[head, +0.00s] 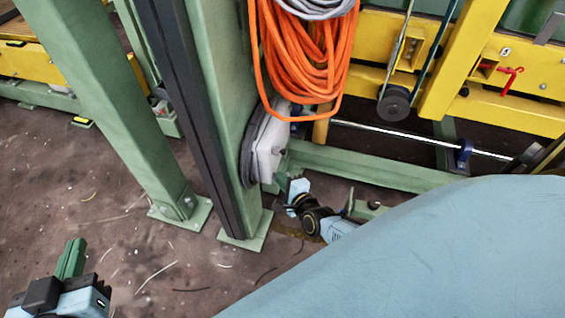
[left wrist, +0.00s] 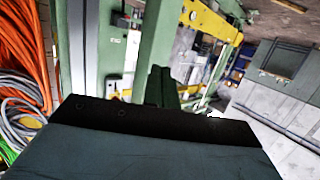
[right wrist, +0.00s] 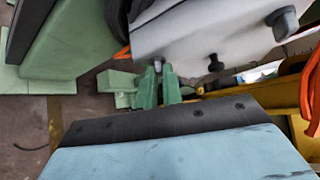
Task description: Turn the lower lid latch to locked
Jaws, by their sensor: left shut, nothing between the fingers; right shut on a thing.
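A pale grey inverter box (head: 268,150) is mounted on the side of a green post, below hanging orange cable. In the right wrist view its lid (right wrist: 200,30) fills the top, with dark knobs on it. My right gripper (head: 285,181) is at the box's lower edge. In the right wrist view its green fingers (right wrist: 158,78) are shut on a small latch (right wrist: 157,66), which appears to be the lower lid latch. The fingertips mostly hide it, so its turned position cannot be told. My left gripper (head: 73,256) is shut and empty, far from the box at lower left.
Orange cable (head: 300,60) hangs just above the box. Green posts (head: 110,100) stand to the left. A green beam (head: 370,168) runs low behind my right gripper, with yellow frames (head: 500,100) beyond. The floor (head: 150,250) between my left gripper and the post is open.

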